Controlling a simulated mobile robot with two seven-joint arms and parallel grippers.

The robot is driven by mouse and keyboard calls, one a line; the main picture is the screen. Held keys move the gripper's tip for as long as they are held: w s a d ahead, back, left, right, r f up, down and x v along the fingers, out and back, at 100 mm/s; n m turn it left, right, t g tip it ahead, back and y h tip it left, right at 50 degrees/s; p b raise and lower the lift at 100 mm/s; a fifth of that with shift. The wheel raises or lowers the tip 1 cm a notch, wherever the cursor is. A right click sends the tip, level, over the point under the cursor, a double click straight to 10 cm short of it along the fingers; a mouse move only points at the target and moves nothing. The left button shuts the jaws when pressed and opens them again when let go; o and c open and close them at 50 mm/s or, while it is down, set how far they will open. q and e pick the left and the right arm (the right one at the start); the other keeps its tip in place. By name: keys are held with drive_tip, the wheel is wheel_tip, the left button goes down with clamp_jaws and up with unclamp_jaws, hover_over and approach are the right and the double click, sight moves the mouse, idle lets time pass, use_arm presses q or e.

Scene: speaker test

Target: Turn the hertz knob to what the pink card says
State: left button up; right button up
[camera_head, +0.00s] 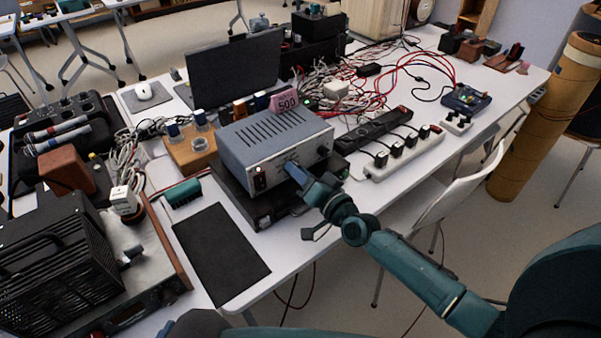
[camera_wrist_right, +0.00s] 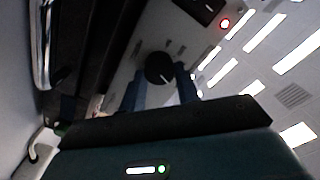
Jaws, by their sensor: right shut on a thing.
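The grey metal box (camera_head: 265,147) stands on a black unit on the white table, with its front panel facing me. The pink card (camera_head: 285,101) stands on its top and seems to read 500; smaller print is too small to read. My right gripper (camera_head: 292,172) is at the middle of the front panel. In the right wrist view its two blue fingers (camera_wrist_right: 160,82) are shut on the round black knob (camera_wrist_right: 159,68), which bears a white pointer line. In the head view the gripper hides this knob. The panel's lettering is unreadable. My left gripper is not in view.
A second dark knob (camera_head: 323,152) is on the panel's right. A white power strip (camera_head: 402,153) with plugs lies to the right. A black mat (camera_head: 221,254) lies front left. Tangled cables lie behind.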

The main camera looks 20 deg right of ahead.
drive_tip(key=o, duration=1)
drive_tip(key=shift+c, duration=0.2)
drive_tip(key=shift+s, duration=0.1)
drive_tip(key=v, duration=1.3)
drive_tip(key=shift+s+a, duration=0.1)
